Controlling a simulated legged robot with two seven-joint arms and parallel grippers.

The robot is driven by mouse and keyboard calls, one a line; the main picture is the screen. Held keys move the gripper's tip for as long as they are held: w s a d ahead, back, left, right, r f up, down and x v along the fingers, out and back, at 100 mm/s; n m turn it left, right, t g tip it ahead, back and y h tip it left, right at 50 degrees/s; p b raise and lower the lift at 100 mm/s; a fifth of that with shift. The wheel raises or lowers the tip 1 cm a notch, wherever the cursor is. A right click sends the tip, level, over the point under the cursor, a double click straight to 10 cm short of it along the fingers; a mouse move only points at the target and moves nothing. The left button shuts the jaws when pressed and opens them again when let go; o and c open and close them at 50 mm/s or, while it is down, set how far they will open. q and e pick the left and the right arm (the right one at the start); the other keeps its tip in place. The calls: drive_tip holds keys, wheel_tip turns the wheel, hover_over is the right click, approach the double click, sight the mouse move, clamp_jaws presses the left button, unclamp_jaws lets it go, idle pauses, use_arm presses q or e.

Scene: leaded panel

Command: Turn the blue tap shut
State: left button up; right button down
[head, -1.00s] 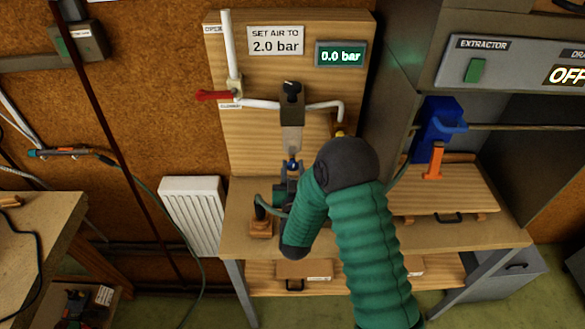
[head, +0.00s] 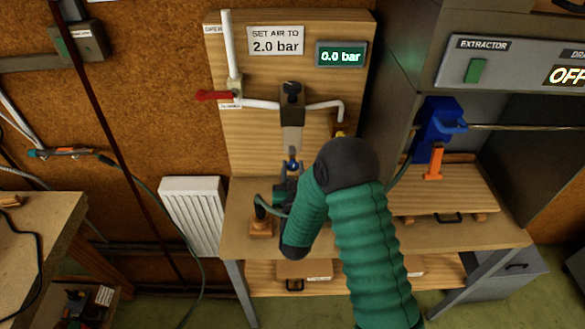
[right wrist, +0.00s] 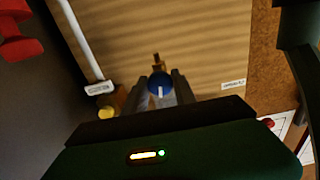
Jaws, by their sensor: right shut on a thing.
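The blue tap (right wrist: 160,84) is a round blue knob with a white stripe, on the wooden board in the right wrist view. In the head view only a small patch of blue (head: 292,165) shows, low on the board beneath the dark regulator. My right gripper (head: 291,172) is at the tap; in the right wrist view its two grey fingers (right wrist: 163,90) stand on either side of the knob, shut on it. The white stripe points roughly down that picture. My right arm hides part of the board and bench. My left gripper is not in view.
A pressure display (head: 341,55) reads 0.0 bar, beside a sign (head: 275,41) saying 2.0 bar. A red lever (head: 213,95) sits on the white pipe at left. A dark-knobbed regulator (head: 292,105) is just above my gripper. A small yellow part (right wrist: 106,113) lies near the tap.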

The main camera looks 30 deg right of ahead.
drive_tip(key=c, duration=1.3)
unclamp_jaws()
drive_tip(key=shift+o, duration=1.2)
drive_tip(key=shift+s+a+r, duration=0.1)
drive_tip(key=shift+s+r, duration=0.05)
drive_tip(key=shift+s+a, duration=0.1)
drive_tip(key=shift+s, duration=0.05)
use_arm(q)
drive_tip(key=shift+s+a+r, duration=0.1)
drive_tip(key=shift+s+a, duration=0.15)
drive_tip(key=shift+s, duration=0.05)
